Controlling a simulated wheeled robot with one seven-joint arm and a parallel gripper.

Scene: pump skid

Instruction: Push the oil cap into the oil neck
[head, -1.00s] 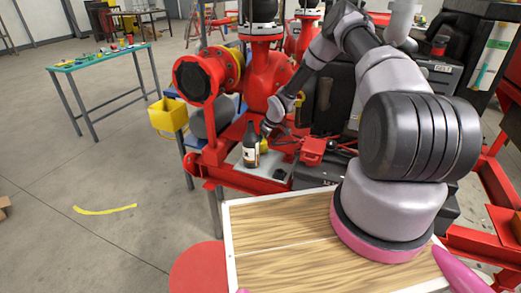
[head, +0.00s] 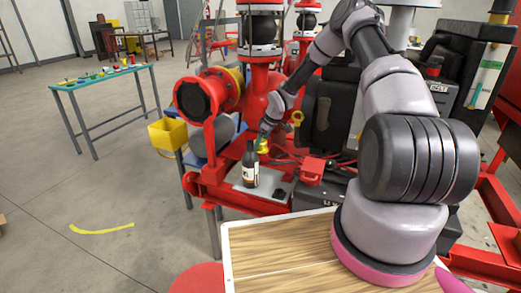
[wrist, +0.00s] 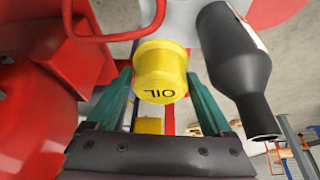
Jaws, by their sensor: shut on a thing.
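The yellow oil cap (wrist: 161,72), marked OIL, sits between the teal fingertips of my gripper (wrist: 161,88) in the wrist view. The gripper is shut on it. In the head view my gripper (head: 264,136) points down with the yellow cap (head: 262,147) at its tips, just behind and above the dark bottle (head: 251,165). The cap looks clear of the plate. A yellow ring-like part (head: 297,118) shows on the machine to the right of my gripper; I cannot tell whether it is the oil neck.
The dark bottle (wrist: 236,70) stands close to the right finger in the wrist view. Red pump casing (wrist: 40,100) fills the left side. A red box (head: 312,171) and red cables lie to the right of the bottle. A wooden-topped board (head: 275,248) is in front.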

